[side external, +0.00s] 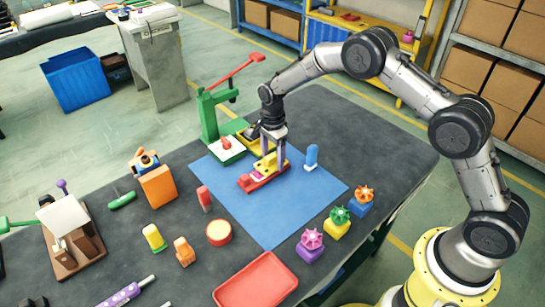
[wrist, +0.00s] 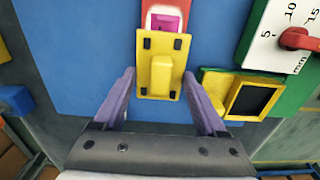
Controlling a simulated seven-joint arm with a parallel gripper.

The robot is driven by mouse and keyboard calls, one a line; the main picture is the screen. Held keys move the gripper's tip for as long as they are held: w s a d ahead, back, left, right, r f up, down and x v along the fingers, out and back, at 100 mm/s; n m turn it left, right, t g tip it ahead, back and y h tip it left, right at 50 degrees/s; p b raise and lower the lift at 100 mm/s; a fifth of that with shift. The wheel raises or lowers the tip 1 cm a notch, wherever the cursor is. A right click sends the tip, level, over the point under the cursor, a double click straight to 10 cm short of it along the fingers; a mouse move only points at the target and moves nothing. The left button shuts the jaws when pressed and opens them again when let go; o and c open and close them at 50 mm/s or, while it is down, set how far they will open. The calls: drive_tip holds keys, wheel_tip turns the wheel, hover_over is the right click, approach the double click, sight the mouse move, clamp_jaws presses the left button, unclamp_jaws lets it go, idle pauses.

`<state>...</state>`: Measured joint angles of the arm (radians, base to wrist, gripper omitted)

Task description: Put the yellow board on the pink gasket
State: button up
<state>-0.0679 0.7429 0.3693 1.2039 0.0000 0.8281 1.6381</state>
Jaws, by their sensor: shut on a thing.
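The yellow board (wrist: 160,93), a small plate with a raised block and dark corner spots, is between the purple fingers of my gripper (wrist: 159,73). My gripper (side external: 268,156) is shut on it, pointing down over the blue mat. The pink gasket (wrist: 166,21) lies on a red base (wrist: 184,14), just beyond the board's far edge in the wrist view. In the side view the board (side external: 266,163) is over or beside the red base (side external: 254,187). Whether the board touches the base cannot be told; part of the base is hidden.
A green press with a dial (side external: 208,115) and a yellow-framed dark panel (wrist: 252,99) stand close to my gripper. A blue peg (side external: 311,156) is right of it. A red tray (side external: 256,283) and several knobs lie nearer. The mat's front middle (side external: 265,225) is clear.

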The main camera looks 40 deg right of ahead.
drive_tip(key=shift+f, duration=0.25)
drive_tip(key=shift+f, duration=0.15)
drive_tip(key=o, duration=1.3)
